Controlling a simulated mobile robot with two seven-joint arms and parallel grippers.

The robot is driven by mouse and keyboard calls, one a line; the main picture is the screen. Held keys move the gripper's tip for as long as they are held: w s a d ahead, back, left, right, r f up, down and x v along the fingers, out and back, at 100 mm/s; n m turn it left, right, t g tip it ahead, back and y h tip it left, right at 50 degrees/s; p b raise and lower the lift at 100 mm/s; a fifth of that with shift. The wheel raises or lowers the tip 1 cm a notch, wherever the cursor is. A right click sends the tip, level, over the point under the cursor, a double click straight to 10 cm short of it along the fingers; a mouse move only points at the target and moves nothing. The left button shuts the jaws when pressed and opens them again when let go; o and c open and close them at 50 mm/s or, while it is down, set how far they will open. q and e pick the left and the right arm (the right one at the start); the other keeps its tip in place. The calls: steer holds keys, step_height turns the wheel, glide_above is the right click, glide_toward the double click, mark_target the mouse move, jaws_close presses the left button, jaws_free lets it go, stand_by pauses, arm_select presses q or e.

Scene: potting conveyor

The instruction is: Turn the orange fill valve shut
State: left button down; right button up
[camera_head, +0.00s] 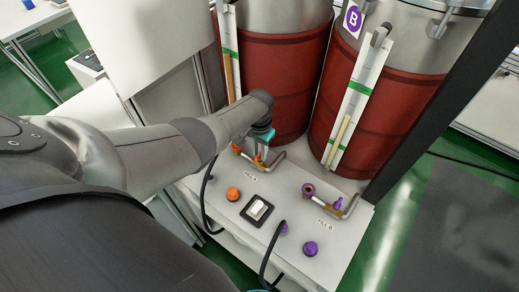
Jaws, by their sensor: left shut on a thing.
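The orange fill valve (257,159) sits on the pipe at the back of the light grey panel (190,184), near the foot of the left red drum. My left arm comes in from the left, and its teal-tipped gripper (262,140) is down at the valve from above. The gripper is shut on the valve's orange handle. The wrist and fingers partly hide the handle, so its exact angle cannot be told.
An orange knob (233,194), a white rocker switch (257,210) and a purple knob (310,248) are on the panel. A purple valve (337,203) is at right. Red drums (372,125) with level gauges stand close behind. Black cables loop over the front edge.

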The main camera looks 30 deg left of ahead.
mark_target(259, 154)
arm_select(q)
steer(key=c, duration=0.9)
jaws_free()
steer(key=shift+r, duration=0.15)
steer(key=shift+r+p, duration=0.3)
step_height(259, 154, up, 14)
steer(key=p, duration=0.5)
steer(key=shift+r, duration=0.2)
